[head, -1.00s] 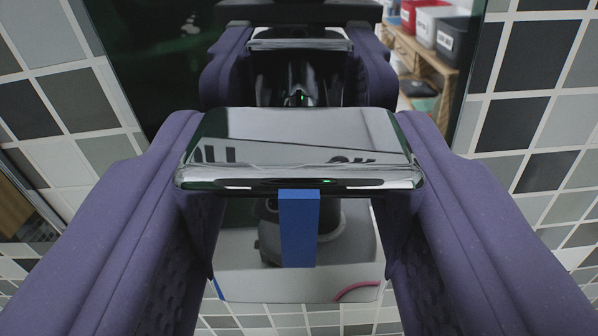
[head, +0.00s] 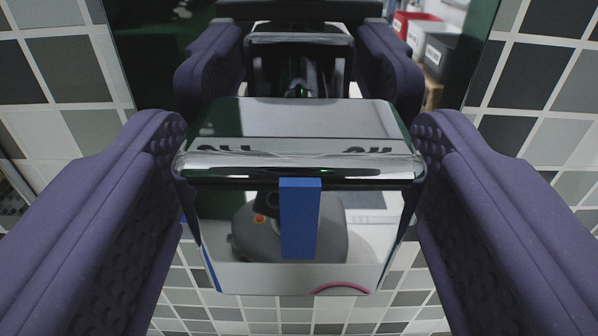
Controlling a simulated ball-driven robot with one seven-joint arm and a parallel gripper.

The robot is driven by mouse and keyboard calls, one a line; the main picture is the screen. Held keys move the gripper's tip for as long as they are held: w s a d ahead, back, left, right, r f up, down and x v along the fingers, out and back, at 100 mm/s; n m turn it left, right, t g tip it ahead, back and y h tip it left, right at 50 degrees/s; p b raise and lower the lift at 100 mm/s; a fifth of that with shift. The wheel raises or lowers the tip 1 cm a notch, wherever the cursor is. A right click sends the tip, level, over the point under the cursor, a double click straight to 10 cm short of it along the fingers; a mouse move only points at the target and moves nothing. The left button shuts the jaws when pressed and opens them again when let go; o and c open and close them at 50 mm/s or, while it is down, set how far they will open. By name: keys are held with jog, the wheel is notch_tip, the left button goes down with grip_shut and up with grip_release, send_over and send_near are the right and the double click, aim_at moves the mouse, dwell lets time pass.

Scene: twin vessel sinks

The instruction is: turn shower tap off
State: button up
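The shower tap (head: 300,168) is a wide, glossy chrome block with a blue strip (head: 299,218) down its front, in the middle of the head view. Its lower face mirrors a dark rounded shape and a pink curve. My gripper (head: 300,135) has two purple fingers, one on each side of the tap. The fingers are spread a little wider than the chrome block, with their dimpled inner pads showing. The fingertips are close beside the block's ends, and I see nothing gripped. Whether a tip still touches the chrome is hard to tell.
A mirror (head: 160,65) behind the tap reflects my gripper and a shelf with red, white and grey bins (head: 437,50). Grey and white wall tiles (head: 545,75) surround it. Tiles also show below the tap.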

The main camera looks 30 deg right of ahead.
jog(key=p+v, duration=0.1)
jog(key=v, duration=0.6)
jog(key=shift+s+a+p, duration=0.2)
jog(key=shift+s+p, duration=0.15)
jog(key=shift+p, duration=0.05)
jog(key=shift+r, duration=0.1)
